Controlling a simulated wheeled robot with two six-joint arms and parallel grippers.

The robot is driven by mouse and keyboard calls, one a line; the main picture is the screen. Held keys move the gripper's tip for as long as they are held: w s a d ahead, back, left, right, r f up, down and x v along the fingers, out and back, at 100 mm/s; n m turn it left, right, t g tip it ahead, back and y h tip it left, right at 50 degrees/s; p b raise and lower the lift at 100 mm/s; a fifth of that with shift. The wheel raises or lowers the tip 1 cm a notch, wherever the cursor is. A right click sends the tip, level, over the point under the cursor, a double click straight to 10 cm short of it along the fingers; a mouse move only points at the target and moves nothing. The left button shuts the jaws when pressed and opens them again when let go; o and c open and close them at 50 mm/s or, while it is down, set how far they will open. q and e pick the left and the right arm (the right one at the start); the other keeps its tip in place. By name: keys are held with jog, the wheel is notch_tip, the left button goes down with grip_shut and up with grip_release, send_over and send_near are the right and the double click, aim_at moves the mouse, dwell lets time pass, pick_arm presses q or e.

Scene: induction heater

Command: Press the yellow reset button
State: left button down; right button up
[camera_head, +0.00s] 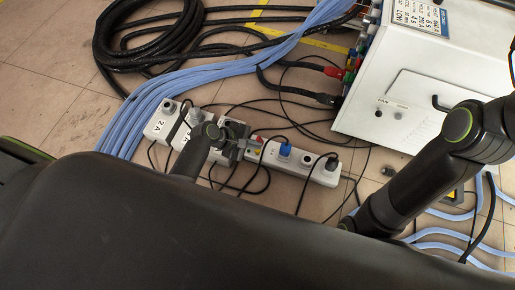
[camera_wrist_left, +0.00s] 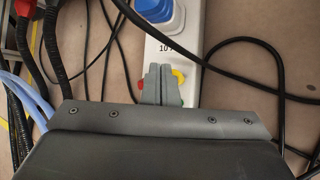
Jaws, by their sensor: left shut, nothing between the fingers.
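The yellow reset button (camera_wrist_left: 178,76) shows in the left wrist view just right of my left fingertips, partly hidden by them. It sits on a white power strip (camera_wrist_left: 178,45) on the floor, which in the head view (camera_head: 322,173) runs from centre to lower right. Small red and green parts lie beside the fingers. My left gripper (camera_wrist_left: 159,68) is shut and empty, its tips over the strip close beside the yellow button; I cannot tell whether they touch it. It also shows in the head view (camera_head: 243,146). My right gripper is not in view; only its arm shows.
A blue plug (camera_wrist_left: 164,14) stands in the strip near the fingertips. Black cables cross the floor around it. Thick blue cables (camera_head: 190,78) and a black coil (camera_head: 150,30) lie to the left. A white cabinet (camera_head: 440,60) stands at upper right.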

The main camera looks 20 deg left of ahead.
pick_arm(q)
jog(key=shift+f, duration=0.2)
dwell(0.6)
jog(key=shift+f, duration=0.2)
dwell(0.3)
jog(key=shift+f+b, duration=0.45)
jog(key=shift+f, duration=0.4)
dwell(0.5)
jog(key=shift+f, duration=0.25)
dwell(0.4)
jog(key=shift+r+p, duration=1.35)
jog(key=shift+p, duration=0.1)
